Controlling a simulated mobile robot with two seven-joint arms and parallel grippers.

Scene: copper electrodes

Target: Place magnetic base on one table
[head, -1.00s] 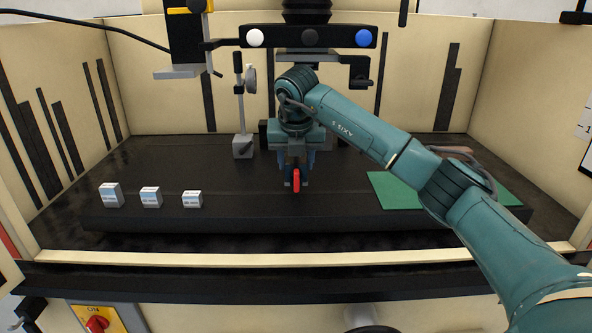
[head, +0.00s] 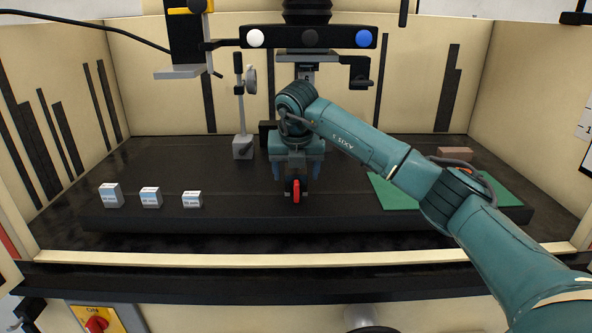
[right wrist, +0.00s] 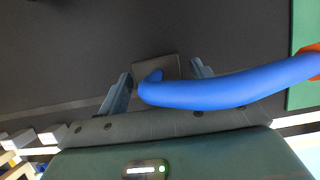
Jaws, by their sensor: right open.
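A magnetic base (head: 243,146) with an upright post and a round dial stands at the back of the black table (head: 150,217), left of my right gripper. My right gripper (head: 297,178) points down over the middle of the table, fingers apart. A red piece (head: 296,191) shows between or in front of its fingers; I cannot tell how it is attached. In the right wrist view, the open fingers (right wrist: 160,70) flank a grey square piece (right wrist: 172,64), partly hidden by a blue curved cable (right wrist: 230,90). Whether they touch it is unclear. My left gripper is out of view.
Several small white labelled blocks (head: 151,197) stand at the table's left. A green mat (head: 395,192) with a brown block (head: 455,154) lies right. A machine head (head: 310,38) hangs above. Cream walls enclose the back and sides, with a rail (head: 250,259) in front.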

